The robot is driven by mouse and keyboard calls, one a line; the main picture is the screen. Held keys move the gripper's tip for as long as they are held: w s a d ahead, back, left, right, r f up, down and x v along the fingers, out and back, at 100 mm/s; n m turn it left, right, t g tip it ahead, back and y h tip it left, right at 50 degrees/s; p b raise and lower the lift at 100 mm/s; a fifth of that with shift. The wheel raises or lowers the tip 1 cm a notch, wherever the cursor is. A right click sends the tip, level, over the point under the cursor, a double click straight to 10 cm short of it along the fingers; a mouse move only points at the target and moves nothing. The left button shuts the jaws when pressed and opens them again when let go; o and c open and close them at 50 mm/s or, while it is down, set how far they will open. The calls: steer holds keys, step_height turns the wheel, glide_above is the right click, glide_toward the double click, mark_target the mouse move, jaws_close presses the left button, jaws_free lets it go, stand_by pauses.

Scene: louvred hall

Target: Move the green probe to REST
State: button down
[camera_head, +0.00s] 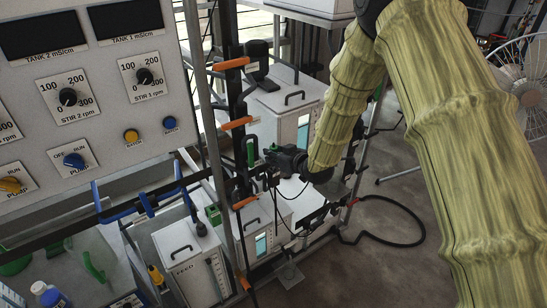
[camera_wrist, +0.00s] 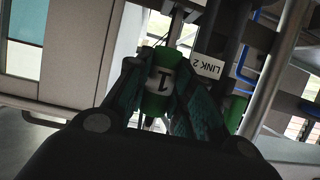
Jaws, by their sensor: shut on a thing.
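The green probe (camera_wrist: 158,103) has a white band marked "1" and sits between the fingers of my gripper (camera_wrist: 163,112) in the wrist view. My gripper is shut on it. In the head view the green probe (camera_head: 251,152) stands roughly upright beside the dark post, with my gripper (camera_head: 262,163) reaching it from the right. The probe's lower end is hidden there. I cannot tell whether it touches a holder. No REST label is readable in either view.
A dark post (camera_head: 233,90) with orange hooks stands beside my gripper. White tanks (camera_head: 183,249) stand below and behind. A control panel (camera_head: 95,110) fills the upper left, above blue hooks (camera_head: 150,201). A "LINK 2" label (camera_wrist: 208,68) and another green part (camera_wrist: 236,113) are close by.

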steer(key=shift+r+p, duration=2.5)
steer(key=shift+r, duration=3.1)
steer(key=shift+f, duration=0.1)
